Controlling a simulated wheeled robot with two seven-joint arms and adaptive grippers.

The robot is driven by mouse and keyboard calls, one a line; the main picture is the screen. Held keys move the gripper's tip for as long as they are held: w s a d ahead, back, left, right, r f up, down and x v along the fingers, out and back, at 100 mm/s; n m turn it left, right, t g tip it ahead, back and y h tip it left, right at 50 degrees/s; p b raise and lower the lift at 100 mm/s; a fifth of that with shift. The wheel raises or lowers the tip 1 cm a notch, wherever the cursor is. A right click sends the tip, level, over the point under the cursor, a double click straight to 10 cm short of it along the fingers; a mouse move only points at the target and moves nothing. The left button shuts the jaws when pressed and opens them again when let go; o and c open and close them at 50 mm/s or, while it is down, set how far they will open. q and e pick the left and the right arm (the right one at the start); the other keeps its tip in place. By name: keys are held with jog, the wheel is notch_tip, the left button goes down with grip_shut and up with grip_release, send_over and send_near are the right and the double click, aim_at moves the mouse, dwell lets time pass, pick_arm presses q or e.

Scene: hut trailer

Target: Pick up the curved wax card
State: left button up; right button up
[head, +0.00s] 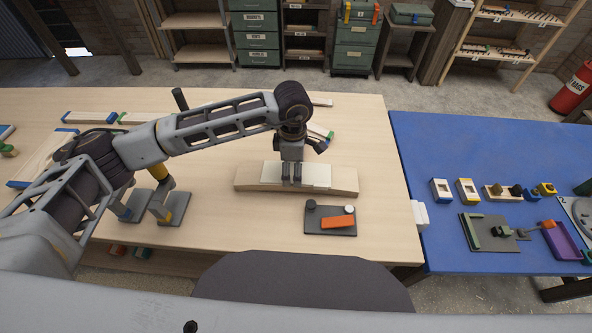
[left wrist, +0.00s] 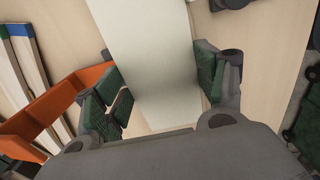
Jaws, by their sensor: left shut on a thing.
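The curved wax card (head: 318,176) is a pale, nearly white sheet on a curved wooden block (head: 246,181) near the front of the wooden table. My left gripper (head: 291,181) points down over the card's middle and is shut on it. In the left wrist view the card (left wrist: 150,40) runs between the green finger pads of my left gripper (left wrist: 163,87). Its lower part seems to bend there. Whether the card is lifted clear of the block cannot be told. My right gripper is not in view.
A dark grey tray (head: 316,225) with an orange piece (head: 338,222) and two round knobs lies just in front of the block. A blue table (head: 440,145) with small tools adjoins on the right. Long wooden strips (head: 92,118) lie at the left. The table's right rear is clear.

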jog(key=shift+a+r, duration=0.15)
pick_arm(q)
jog(key=shift+r+p, duration=0.3)
jog(key=shift+p, duration=0.35)
notch_tip(320, 180, up, 10)
jog(key=b, duration=0.1)
jog(key=shift+b, duration=0.35)
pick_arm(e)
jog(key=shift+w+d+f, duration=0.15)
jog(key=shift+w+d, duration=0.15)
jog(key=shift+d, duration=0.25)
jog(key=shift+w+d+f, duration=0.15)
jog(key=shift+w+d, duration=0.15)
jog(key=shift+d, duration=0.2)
pick_arm(q)
jog(key=shift+f, duration=0.1)
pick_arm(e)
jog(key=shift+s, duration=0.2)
